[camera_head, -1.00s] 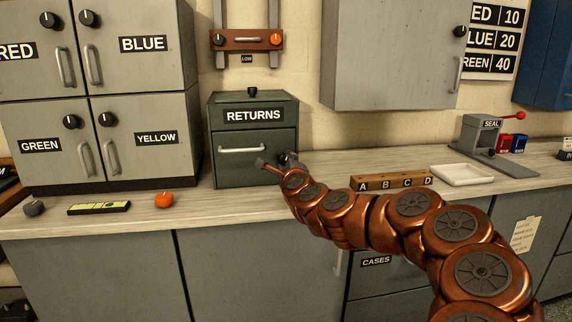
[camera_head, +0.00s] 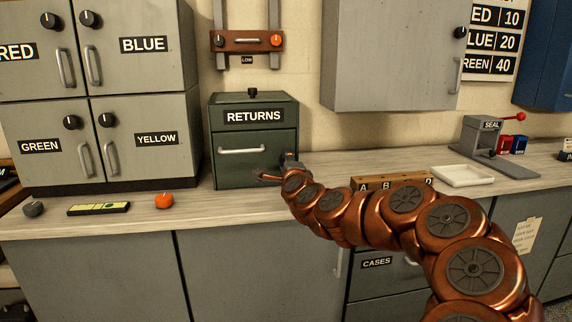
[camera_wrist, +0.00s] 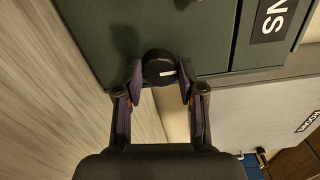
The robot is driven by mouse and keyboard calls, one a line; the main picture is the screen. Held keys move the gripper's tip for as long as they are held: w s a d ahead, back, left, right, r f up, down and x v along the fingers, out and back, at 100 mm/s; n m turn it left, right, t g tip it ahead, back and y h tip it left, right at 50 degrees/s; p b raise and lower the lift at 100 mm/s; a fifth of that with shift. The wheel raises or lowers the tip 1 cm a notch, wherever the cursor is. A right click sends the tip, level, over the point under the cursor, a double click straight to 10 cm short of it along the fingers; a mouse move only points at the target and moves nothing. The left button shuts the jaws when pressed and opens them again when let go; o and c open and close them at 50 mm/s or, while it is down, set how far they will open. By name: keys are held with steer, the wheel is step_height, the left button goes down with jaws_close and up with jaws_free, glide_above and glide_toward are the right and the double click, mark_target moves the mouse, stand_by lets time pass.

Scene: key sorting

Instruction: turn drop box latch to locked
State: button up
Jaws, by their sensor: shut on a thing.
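The green drop box (camera_head: 228,170) labelled RETURNS stands on the counter against the wall, its front flap shut. In the wrist view, its latch is a round dark knob (camera_wrist: 159,66) with a short white mark lying roughly level across the picture. My gripper (camera_wrist: 161,76) is shut on this knob, one finger on each side. In the head view, my gripper (camera_head: 280,172) is at the lower right of the box front and hides the latch. The flap has a pale bar handle (camera_head: 242,150). Another dark knob (camera_head: 252,92) is on top of the box.
Grey labelled cabinets (camera_head: 145,110) stand left of the box. A wooden A–D rack (camera_head: 400,180), a white tray (camera_head: 462,176) and the SEAL press (camera_head: 480,135) are to the right.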

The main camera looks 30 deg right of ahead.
steer(key=o, duration=1.1)
steer(key=shift+o, duration=0.2)
steer(key=shift+v, duration=3.75)
